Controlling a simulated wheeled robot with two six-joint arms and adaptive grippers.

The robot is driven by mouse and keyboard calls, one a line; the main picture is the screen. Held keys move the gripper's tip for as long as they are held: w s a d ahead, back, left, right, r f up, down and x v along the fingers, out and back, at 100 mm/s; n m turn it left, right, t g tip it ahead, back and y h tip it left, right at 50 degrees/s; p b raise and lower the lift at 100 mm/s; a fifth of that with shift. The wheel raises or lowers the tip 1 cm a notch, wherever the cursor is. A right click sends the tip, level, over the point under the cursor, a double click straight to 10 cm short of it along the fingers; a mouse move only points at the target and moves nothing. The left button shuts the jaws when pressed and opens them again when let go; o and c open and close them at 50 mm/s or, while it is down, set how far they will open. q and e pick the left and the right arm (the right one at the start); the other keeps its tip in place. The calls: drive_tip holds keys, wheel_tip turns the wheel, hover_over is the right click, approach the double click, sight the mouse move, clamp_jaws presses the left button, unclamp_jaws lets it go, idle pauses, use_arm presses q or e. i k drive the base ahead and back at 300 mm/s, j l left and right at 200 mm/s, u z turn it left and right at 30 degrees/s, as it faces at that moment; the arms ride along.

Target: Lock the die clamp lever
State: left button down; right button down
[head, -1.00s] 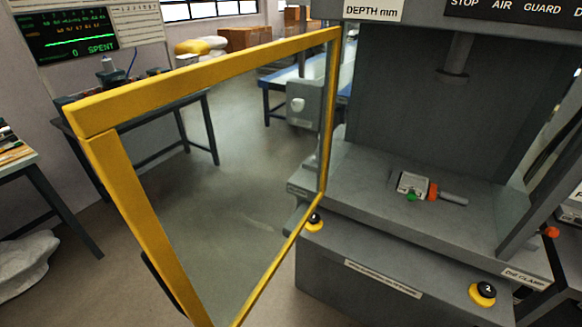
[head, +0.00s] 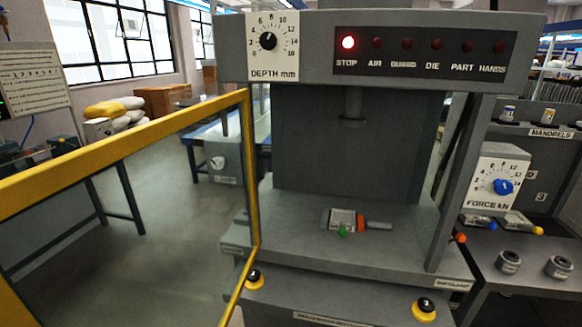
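The press stands in the middle of the head view, with a DIE CLAMP label (head: 453,284) at the right end of its bed's front edge. An orange-red knob (head: 460,238) shows just right of the right post, above that label. It looks like the end of the clamp lever, but its arm is mostly hidden and its position is hard to tell. A small grey die (head: 343,218) with green and orange parts and a grey rod lies on the press bed (head: 300,239). Neither of my grippers is in view.
The yellow-framed guard door (head: 251,180) stands swung open on the left. Black buttons on yellow bases sit at front left (head: 254,279) and front right (head: 424,309). A side bench holds the FORCE dial (head: 502,186) and trays.

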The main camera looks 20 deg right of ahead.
sight(460, 238)
drive_tip(key=z, duration=1.85)
